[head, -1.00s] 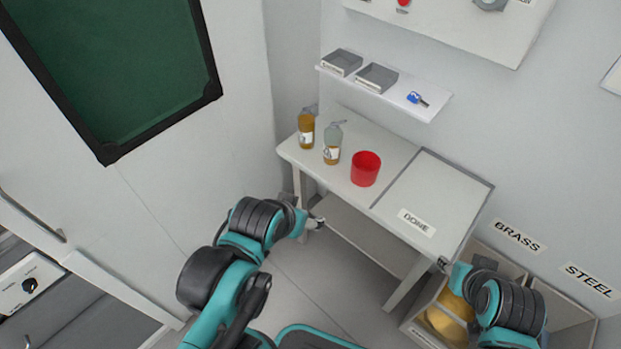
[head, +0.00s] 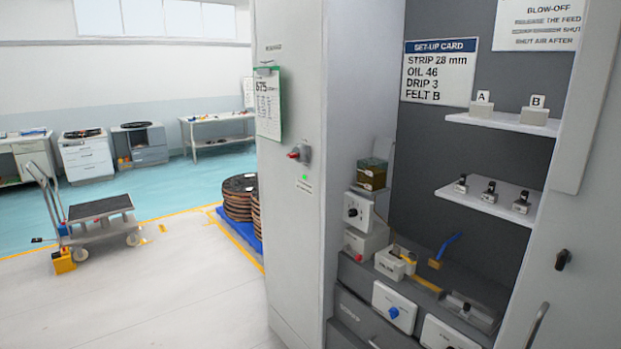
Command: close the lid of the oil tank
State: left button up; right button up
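A small clear-walled box with amber-brown contents (head: 371,175), which looks like the oil tank, stands inside the open cabinet in the head view. It sits at the left of the cabinet, on or behind a white unit with a black knob (head: 357,210). A pale panel (head: 384,150) stands up at its back right and may be its raised lid; it is too small to be sure. Neither of my grippers is in view.
Inside the cabinet, a white box (head: 392,262), a blue-tipped nozzle (head: 444,250) and knobbed panels (head: 394,308) sit low. Shelves (head: 487,204) are at the right. The cabinet's side wall (head: 293,200) stands at left. A cart (head: 100,208) stands on open floor.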

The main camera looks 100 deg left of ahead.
aim_at(382, 149)
jog(key=u, duration=3.1)
